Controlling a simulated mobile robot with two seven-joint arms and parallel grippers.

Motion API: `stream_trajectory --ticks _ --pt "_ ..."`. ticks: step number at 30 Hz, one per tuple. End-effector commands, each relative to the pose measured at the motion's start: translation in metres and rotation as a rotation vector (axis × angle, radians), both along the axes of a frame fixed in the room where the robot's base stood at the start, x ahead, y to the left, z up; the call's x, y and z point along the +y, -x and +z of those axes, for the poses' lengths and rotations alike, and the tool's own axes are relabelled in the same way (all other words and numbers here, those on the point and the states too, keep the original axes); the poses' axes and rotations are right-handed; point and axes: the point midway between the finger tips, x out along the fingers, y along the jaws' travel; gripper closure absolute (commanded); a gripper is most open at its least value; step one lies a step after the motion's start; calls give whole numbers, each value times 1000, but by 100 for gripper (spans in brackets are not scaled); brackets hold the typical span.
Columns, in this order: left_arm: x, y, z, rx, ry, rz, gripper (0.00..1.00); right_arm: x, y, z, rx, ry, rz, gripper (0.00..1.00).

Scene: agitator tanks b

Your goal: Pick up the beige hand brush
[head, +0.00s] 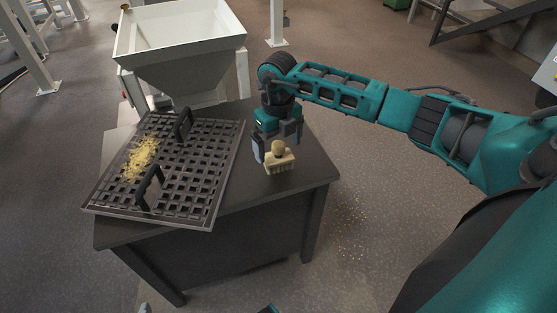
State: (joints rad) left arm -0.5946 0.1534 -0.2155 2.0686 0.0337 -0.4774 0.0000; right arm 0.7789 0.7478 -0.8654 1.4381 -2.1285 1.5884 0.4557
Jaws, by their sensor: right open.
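The beige hand brush (280,162) lies on the dark table near its right side, with its knob-like handle pointing up. My right gripper (277,150) is open, with its fingers pointing down just above and around the brush's handle. Whether the fingers touch the brush cannot be told. The left gripper cannot be made out in the head view.
A dark grid tray (208,190) with two black handles covers the table's left part, with yellowish crumbs (141,157) on it. A white hopper (180,45) stands behind. The dark table (262,205) is bare around the brush. Crumbs lie on the floor at right.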

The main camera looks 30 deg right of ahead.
Motion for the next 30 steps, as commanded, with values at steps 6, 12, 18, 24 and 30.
stream_trajectory --ticks 6,12,18,24,30 --pt "-3 0 -8 9 9 3 4 1 -1 -29 0 -1 0 0" --pt "-4 -1 -4 6 12 2 4 1 -1 -28 0 0 0 0" --pt "-4 -4 -1 -2 13 1 4 1 -1 -28 0 0 0 19" --pt "-4 -4 -1 -6 10 -1 4 1 -1 -28 0 -1 0 38" --pt "-3 -4 -1 -7 7 -4 4 1 -1 -27 -1 -1 0 47"
